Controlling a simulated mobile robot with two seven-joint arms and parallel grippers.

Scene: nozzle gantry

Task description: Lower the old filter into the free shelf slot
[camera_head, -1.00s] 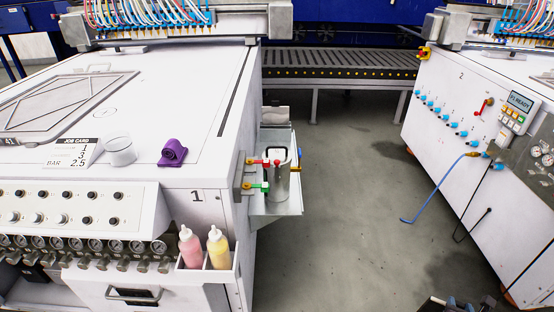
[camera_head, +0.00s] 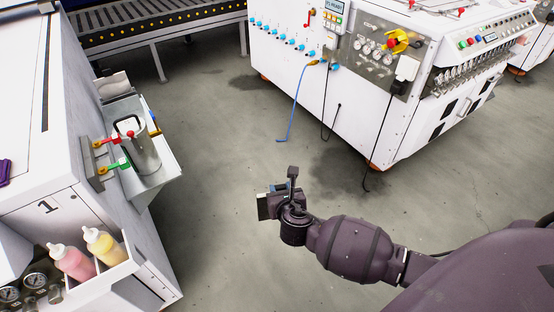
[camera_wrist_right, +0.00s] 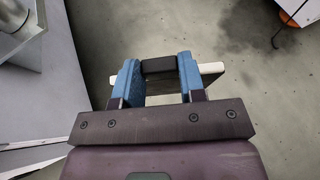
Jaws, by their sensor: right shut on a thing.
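My right gripper (camera_head: 280,203) is over the open floor, right of the side shelf and apart from it. In the right wrist view, its blue-padded fingers (camera_wrist_right: 158,80) are shut on the black grip of a thing with a white body, seemingly the old filter (camera_wrist_right: 158,66). Most of that thing is hidden. The metal side shelf (camera_head: 152,188) juts from machine 1. It bears a metal canister (camera_head: 145,155) with a pale top and dark rim. I cannot make out which slot is free. My left gripper is not in view.
A red-handled valve (camera_head: 108,141) and a green-handled valve (camera_head: 112,166) stick out beside the canister. Pink (camera_head: 72,262) and yellow (camera_head: 104,246) bottles stand in a front holder. A blue hose (camera_head: 297,105) hangs from the far machine. The floor between the machines is clear.

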